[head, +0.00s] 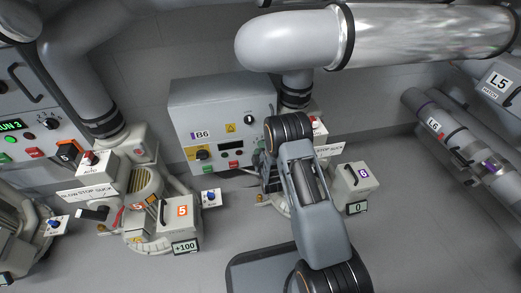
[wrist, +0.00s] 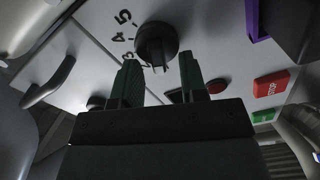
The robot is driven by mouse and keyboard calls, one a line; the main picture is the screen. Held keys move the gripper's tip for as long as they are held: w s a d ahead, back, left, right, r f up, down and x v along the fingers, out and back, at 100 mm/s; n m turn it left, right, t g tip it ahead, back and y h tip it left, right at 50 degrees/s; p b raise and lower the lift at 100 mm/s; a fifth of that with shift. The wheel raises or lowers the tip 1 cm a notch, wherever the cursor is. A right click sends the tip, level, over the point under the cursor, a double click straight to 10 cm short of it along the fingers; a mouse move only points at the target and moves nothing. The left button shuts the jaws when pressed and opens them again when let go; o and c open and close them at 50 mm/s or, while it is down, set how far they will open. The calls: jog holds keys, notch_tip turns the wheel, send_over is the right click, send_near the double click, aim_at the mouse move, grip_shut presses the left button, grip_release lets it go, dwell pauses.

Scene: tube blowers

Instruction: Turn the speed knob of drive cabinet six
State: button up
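Drive cabinet six, the grey box labelled B6 (head: 180,112), stands at the centre back of the head view. A small dark knob (head: 249,118) shows on its front at upper right. In the wrist view a black round knob (wrist: 157,40) with printed digits, 5 and 4 among them, sits on a pale panel just beyond my gripper (wrist: 160,66). The two dark green fingers are apart, one toward each side of the knob's lower part. Whether they touch it I cannot tell.
A red button (wrist: 271,85) and a green button (wrist: 264,116) lie right of the knob in the wrist view, and a handle (wrist: 48,82) lies left. Blower 5 (head: 178,215) and blower 6 (head: 357,188) stand on the floor. A thick pipe (head: 400,38) crosses overhead.

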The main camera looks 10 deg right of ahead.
jog(key=shift+s, duration=0.1)
jog(key=s+p, duration=0.4)
jog(key=s, duration=0.9)
jog(key=shift+s, duration=0.3)
